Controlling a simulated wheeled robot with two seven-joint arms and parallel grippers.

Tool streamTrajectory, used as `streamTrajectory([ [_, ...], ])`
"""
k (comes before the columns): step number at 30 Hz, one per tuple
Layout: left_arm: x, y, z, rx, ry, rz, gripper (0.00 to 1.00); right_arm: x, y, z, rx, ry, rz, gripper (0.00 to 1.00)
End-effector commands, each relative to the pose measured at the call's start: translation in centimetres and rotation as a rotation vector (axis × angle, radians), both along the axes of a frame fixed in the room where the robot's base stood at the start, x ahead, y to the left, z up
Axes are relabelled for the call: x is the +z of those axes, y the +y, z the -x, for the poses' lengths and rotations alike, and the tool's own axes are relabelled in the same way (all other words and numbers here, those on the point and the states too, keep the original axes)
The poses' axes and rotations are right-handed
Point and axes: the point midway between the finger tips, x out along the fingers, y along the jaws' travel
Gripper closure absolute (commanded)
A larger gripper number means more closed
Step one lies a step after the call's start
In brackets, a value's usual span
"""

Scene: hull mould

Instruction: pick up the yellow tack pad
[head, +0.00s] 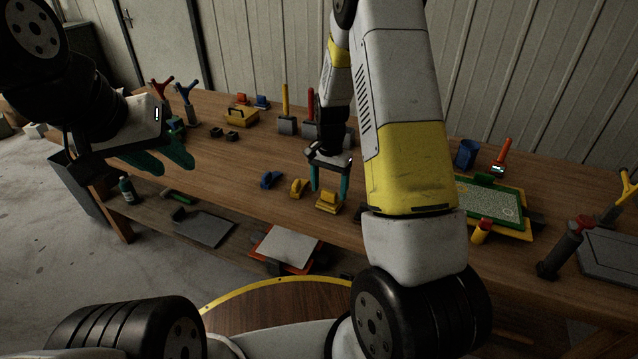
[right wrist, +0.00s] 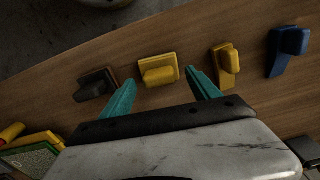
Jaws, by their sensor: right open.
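A yellow pad with a flat square base and a raised block (head: 328,204) lies on the wooden table near its front edge. In the right wrist view this yellow pad (right wrist: 158,71) shows between and just beyond the fingertips. My right gripper (head: 330,189) points down over it, open and empty, with teal fingers; it also shows in the right wrist view (right wrist: 161,80). Whether the fingers touch the pad I cannot tell. My left gripper (head: 175,167) is over the table's left end, its teal fingers apart with nothing between them.
A second, narrower yellow piece (head: 299,188) and a similar blue piece (head: 271,180) lie close by on the left. A black pad (right wrist: 95,84) lies on the other side. A green-and-yellow tray (head: 527,231) is further right. Upright tools stand behind.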

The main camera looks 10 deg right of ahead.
Motion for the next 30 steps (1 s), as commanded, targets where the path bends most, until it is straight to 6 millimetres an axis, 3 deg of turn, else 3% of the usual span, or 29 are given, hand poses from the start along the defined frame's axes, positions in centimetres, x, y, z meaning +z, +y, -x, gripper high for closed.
streamTrajectory([
  [4, 0.0, 0.0, 0.0, 0.000, 0.000, 0.000, 0.64, -1.6, 0.0, 0.1, 0.000, 0.001, -0.001, 0.29],
  [12, 0.0, 0.0, 0.0, 0.000, 0.000, 0.000, 0.64, -1.8, 0.0, 0.1, 0.000, -0.001, -0.001, 0.31],
  [22, 0.0, 0.0, 0.0, 0.000, 0.000, 0.000, 0.64, -1.8, 0.0, 0.1, 0.000, -0.001, -0.001, 0.96],
  [30, 0.0, 0.0, 0.0, 0.000, 0.000, 0.000, 0.64, -1.6, 0.0, 0.0, 0.000, -0.001, 0.000, 0.97],
])
